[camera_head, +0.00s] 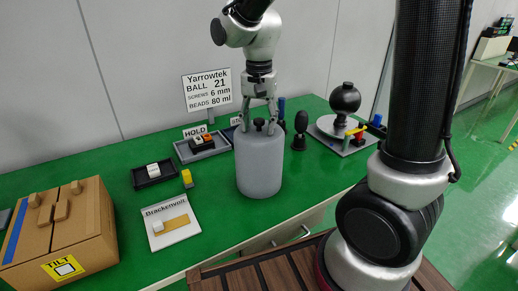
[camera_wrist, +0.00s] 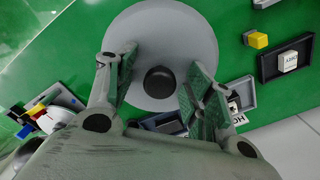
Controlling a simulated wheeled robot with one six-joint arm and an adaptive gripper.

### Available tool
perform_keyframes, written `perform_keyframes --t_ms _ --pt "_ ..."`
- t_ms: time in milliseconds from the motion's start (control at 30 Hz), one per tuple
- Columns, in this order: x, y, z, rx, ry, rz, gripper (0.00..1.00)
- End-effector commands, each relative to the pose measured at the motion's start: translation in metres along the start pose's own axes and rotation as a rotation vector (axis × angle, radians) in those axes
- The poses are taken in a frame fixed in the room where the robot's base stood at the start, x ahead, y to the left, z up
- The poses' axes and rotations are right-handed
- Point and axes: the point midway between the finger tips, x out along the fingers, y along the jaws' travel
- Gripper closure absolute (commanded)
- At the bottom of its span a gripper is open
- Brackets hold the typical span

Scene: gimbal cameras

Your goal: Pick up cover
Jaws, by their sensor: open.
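The cover (camera_head: 259,165) is a grey rounded cylinder with a black knob (camera_head: 259,124) on top, standing upright on the green table. In the wrist view the cover (camera_wrist: 158,35) shows from above as a pale disc with the black knob (camera_wrist: 160,82) at its near part. My gripper (camera_head: 258,118) points down right above the cover, with its fingers apart on either side of the knob. In the wrist view my gripper (camera_wrist: 158,72) is open and the knob lies between the fingers, with gaps on both sides. What the cover hides underneath cannot be seen.
A cardboard box (camera_head: 85,235) stands at the left. A white card (camera_head: 171,240), a yellow block (camera_head: 187,178), a black tray (camera_head: 143,181) and a grey tray (camera_head: 183,155) lie left of the cover. A black ball on a stand (camera_head: 344,98) and a dark microphone-like object (camera_head: 300,125) stand right.

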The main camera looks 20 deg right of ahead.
Motion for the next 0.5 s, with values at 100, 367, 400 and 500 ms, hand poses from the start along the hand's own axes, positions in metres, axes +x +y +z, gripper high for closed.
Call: perform_keyframes --t_ms 100,367,400,500 --pt "0.0001 -0.0001 -0.0001 0.0 0.0 -0.001 0.47" --pt "-0.0001 0.0 0.0 0.0 0.0 0.0 0.82" --pt "-0.0001 0.0 0.0 0.0 0.0 0.0 0.89" --pt "-0.0002 0.0 0.0 0.0 0.0 0.0 1.0"
